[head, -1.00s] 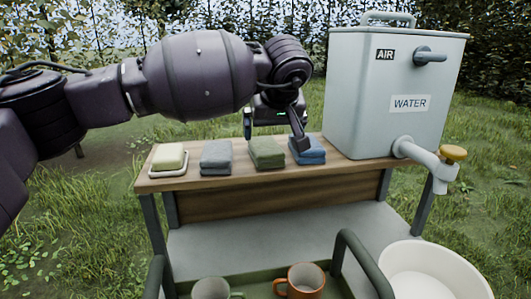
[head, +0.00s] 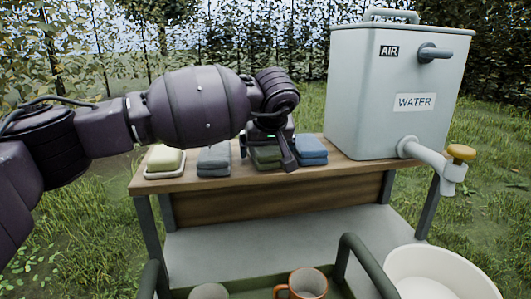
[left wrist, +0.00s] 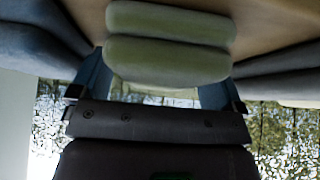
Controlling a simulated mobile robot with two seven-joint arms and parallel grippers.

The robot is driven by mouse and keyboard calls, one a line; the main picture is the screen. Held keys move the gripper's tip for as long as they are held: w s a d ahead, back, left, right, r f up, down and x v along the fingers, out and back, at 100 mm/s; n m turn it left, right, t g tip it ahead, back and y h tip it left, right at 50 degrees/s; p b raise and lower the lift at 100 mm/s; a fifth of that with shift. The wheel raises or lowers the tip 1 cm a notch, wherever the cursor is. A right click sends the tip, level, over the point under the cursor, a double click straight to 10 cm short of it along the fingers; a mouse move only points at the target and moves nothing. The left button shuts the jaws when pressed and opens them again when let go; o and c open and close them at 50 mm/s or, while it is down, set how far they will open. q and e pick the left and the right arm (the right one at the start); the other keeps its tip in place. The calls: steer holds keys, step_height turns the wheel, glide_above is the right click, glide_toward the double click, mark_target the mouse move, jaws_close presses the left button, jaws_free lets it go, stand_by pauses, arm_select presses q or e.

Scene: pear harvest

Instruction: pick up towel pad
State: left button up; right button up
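Three folded towel pads lie in a row on the wooden shelf: a grey one (head: 214,160), a green one (head: 266,163) and a blue one (head: 311,151). My left gripper (head: 267,153) is over the green pad, with one finger on each side of it, and partly hides it. In the left wrist view the green pad (left wrist: 170,45) sits between the open fingers (left wrist: 155,88). Whether the fingers touch it is unclear. Parts of the blue pad (left wrist: 35,50) and grey pad (left wrist: 285,75) show at the sides. My right gripper is out of view.
A soap bar (head: 165,158) on a dish is at the shelf's left end. A large water tank (head: 375,110) with a tap (head: 435,158) stands at the right. Below are a white basin (head: 430,270), an orange mug (head: 307,283) and a greyish mug (head: 208,291).

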arm_select(q)
steer(key=c, duration=0.8)
steer(key=shift+r, duration=0.1)
step_height(320, 180, up, 18)
steer(key=shift+r+p, duration=0.15)
steer(key=shift+p, duration=0.8)
steer(key=shift+r, duration=0.75)
